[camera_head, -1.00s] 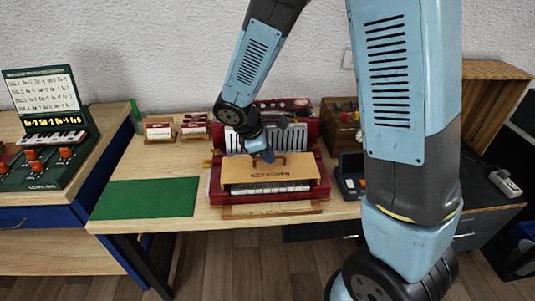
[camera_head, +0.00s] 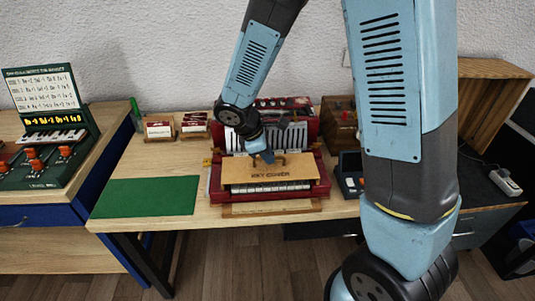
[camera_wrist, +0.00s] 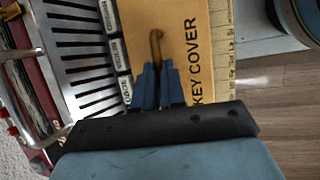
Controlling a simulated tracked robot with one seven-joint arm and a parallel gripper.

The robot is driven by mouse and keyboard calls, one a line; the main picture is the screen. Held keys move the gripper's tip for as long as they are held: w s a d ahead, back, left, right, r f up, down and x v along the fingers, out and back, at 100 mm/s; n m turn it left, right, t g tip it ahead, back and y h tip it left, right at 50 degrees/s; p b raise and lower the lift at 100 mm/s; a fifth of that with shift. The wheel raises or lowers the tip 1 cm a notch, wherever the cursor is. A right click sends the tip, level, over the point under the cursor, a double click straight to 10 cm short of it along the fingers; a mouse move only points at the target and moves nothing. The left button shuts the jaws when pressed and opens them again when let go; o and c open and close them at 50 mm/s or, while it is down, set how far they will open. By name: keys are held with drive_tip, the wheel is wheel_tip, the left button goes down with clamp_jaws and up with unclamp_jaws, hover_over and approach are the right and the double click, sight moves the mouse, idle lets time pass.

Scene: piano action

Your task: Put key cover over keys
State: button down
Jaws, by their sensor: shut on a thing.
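The key cover (camera_head: 262,174) is a tan wooden board lettered KEY COVER, with a brown handle on top. It lies over the upper part of the white keys (camera_head: 268,188) of the red piano action (camera_head: 318,180); the front of the keys shows below its edge. In the wrist view the key cover (camera_wrist: 196,40) fills the middle, with its handle (camera_wrist: 156,48) at the fingertips. My gripper (camera_head: 268,158) is shut on that handle, and its blue fingers also show in the wrist view (camera_wrist: 158,84). Whether the cover touches the keys is hidden.
A green mat (camera_head: 146,196) lies left of the piano action on the wooden table. Small card holders (camera_head: 160,130) stand behind it. A dark device (camera_head: 350,174) stands close on the right. A green lesson box (camera_head: 48,130) is on the far-left desk.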

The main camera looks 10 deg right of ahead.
drive_tip(key=shift+f, duration=0.15)
drive_tip(key=c, duration=1.1)
unclamp_jaws()
drive_tip(key=v, duration=1.3)
drive_tip(key=s+d+r+m+t+y, duration=0.1)
drive_tip(key=s+d+r+m, duration=0.3)
drive_tip(key=d, duration=0.3)
drive_tip(key=s+d+r+m+t+y, duration=0.1)
drive_tip(key=s+d+r+m+y, duration=0.1)
drive_tip(key=s+d+r+m, duration=0.3)
drive_tip(key=s+d+r+m+t+y, duration=0.1)
drive_tip(key=s+d+r+m, duration=0.4)
drive_tip(key=d+m, duration=0.3)
drive_tip(key=shift+s+d+r+t+y, duration=0.15)
drive_tip(key=shift+s+d+t+y, duration=0.2)
drive_tip(key=shift+d, duration=0.25)
